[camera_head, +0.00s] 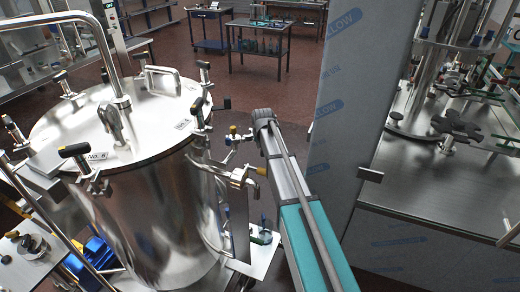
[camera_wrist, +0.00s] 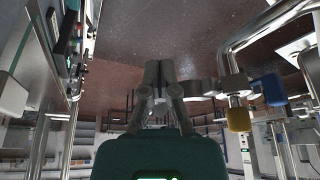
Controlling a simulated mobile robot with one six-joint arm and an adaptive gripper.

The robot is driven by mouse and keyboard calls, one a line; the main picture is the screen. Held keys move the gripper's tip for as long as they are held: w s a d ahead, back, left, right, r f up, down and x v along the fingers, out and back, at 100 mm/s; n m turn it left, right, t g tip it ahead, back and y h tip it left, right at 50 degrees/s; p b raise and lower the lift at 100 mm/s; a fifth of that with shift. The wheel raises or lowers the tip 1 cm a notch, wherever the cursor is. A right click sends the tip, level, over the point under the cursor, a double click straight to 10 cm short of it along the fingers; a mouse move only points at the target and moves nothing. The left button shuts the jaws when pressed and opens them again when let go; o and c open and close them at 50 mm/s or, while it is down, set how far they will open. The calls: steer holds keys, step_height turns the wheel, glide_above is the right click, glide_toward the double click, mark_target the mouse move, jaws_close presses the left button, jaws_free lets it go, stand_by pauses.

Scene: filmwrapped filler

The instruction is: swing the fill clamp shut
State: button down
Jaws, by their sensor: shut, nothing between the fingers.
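My gripper (camera_wrist: 158,72) is shut and empty in the wrist view, its two grey fingers close together. Just right of the fingers is a grey clamp-like fitting (camera_wrist: 201,88) on a steel pipe with a yellow knob (camera_wrist: 238,120) and a dark blue knob (camera_wrist: 272,90). Whether the fitting touches the finger is unclear. In the head view, my teal and grey arm reaches up to the right of the steel tank (camera_head: 160,215). Pipe fittings with a yellow tip (camera_head: 262,172) lie left of it. I cannot tell how far the fill clamp is open.
The tank lid (camera_head: 150,120) carries several black-handled clamps and a bent pipe (camera_head: 105,50). A film-wrapped panel (camera_head: 350,110) stands close right of my arm, with a steel machine table (camera_head: 440,195) beyond. Side tables (camera_head: 260,45) stand far back; red-brown floor (camera_head: 170,55) lies between.

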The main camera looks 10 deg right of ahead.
steer(key=shift+w, duration=0.55)
steer(key=shift+w+d, duration=0.2)
stand_by(0.4)
